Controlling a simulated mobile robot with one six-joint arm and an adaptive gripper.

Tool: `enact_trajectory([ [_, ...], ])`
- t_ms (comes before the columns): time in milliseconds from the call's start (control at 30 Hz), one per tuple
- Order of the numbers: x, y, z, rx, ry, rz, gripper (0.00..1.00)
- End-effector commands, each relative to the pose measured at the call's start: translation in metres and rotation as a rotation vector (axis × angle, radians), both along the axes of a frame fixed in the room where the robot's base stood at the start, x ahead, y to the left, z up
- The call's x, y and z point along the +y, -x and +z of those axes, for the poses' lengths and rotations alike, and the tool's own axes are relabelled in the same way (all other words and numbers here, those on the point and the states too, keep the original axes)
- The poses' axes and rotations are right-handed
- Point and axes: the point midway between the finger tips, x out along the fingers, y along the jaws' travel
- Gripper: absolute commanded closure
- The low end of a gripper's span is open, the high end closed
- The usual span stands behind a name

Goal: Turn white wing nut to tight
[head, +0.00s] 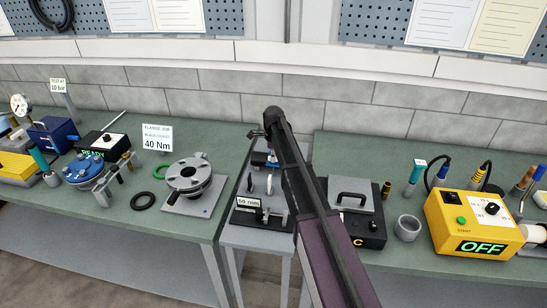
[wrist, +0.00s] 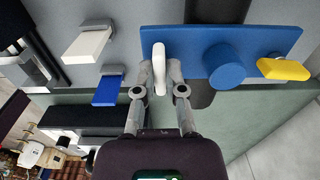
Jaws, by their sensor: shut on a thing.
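In the wrist view the white wing nut (wrist: 159,56) stands at the left part of a blue plate (wrist: 225,40). My gripper (wrist: 161,76) is shut on it, with one grey finger on each side of the white wing. The wing points along the fingers, toward the wrist. The far part of the nut and its thread are not clearly seen, so how tight it is cannot be told. In the head view my arm covers most of this spot.
On the blue plate are a round blue knob (wrist: 224,64) and a yellow wing (wrist: 283,69). Left of it are another white wing (wrist: 87,46) and a blue wing (wrist: 107,89). Benches flank the narrow stand; a yellow OFF box (head: 478,228) and a flange (head: 189,177) stand on them.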

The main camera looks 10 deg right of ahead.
Motion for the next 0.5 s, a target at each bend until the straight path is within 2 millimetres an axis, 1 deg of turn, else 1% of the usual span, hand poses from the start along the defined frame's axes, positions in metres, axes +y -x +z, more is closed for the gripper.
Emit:
enact_trajectory([
  [200, 0.0013, 0.0015, -0.0004, 0.003, -0.003, -0.034, 1.00],
  [500, 0.0012, 0.0016, -0.0004, 0.003, -0.003, -0.036, 1.00],
])
